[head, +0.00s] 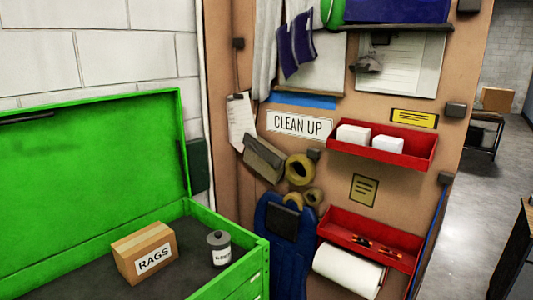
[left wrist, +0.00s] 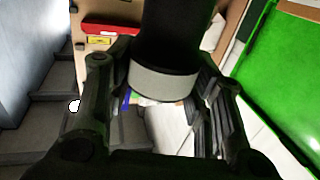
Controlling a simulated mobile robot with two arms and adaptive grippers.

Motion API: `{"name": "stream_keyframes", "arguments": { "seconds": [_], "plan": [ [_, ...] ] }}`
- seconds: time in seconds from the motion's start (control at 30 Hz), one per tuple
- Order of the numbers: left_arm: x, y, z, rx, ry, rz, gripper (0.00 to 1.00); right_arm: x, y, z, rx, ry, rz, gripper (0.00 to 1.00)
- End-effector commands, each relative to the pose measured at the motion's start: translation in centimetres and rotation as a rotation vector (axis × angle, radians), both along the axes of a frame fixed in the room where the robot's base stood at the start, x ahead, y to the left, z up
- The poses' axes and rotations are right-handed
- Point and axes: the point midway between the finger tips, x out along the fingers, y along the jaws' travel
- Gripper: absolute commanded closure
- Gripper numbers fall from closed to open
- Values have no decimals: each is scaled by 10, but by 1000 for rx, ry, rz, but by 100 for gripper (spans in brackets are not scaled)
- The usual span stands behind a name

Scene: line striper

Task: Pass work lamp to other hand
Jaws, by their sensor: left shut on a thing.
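The work lamp (left wrist: 165,80) appears in the left wrist view as a thick black cylinder with a pale grey band at its lower end. Its upper part runs out of the top of the picture. My left gripper (left wrist: 152,72) is shut on it, with one dark finger on each side of the band. The head view shows neither the lamp nor either gripper. My right gripper is in neither view.
An open green chest (head: 255,275) stands at lower left in the head view, holding a RAGS box (head: 145,252) and a small grey canister (head: 219,247). Behind it is a brown tool board (head: 330,190) with red trays (head: 425,150). Grey floor (head: 470,200) is clear at right.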

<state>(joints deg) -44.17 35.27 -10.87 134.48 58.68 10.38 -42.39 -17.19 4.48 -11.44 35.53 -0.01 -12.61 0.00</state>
Motion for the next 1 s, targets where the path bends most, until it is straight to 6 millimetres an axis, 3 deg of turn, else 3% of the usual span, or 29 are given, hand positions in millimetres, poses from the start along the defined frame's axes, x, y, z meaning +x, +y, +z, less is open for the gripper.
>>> {"name": "stream_keyframes", "arguments": {
  "seconds": [0.83,0.9,1.0],
  "plan": [
    [20,23,20,-7,0,432,100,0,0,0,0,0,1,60],
    [20,22,-3,1,-1,427,100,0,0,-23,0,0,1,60],
    [20,22,-21,1,-1,426,100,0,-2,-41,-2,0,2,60]
  ]
}}
